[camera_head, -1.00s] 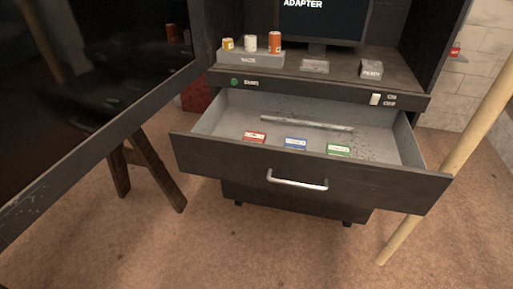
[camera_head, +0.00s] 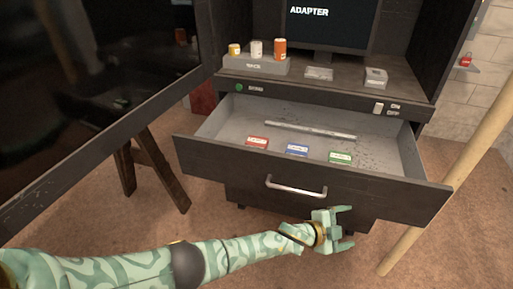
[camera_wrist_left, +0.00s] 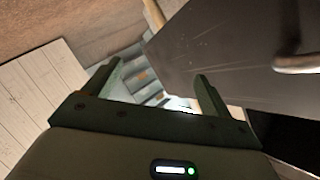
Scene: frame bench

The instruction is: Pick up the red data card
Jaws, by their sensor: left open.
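The red data card (camera_head: 257,142) lies flat in the open drawer (camera_head: 216,122), at the left of a row of cards near the drawer's front wall. A blue card (camera_head: 297,149) lies to its right, and a green card (camera_head: 340,157) is farther right. My left gripper (camera_head: 345,227) is open and empty, in front of and below the drawer front, right of its handle, away from the red card. In the left wrist view the open fingers (camera_wrist_left: 155,88) show, with no card in sight. My right gripper is in neither view.
The drawer handle (camera_head: 296,189) sticks out from the drawer front. A metal rod (camera_head: 310,130) lies inside the drawer. Above stand a rack (camera_head: 255,66) of small canisters and a monitor (camera_head: 325,28). A wooden pole (camera_head: 440,190) leans at the right; a large dark panel (camera_head: 90,70) fills the left.

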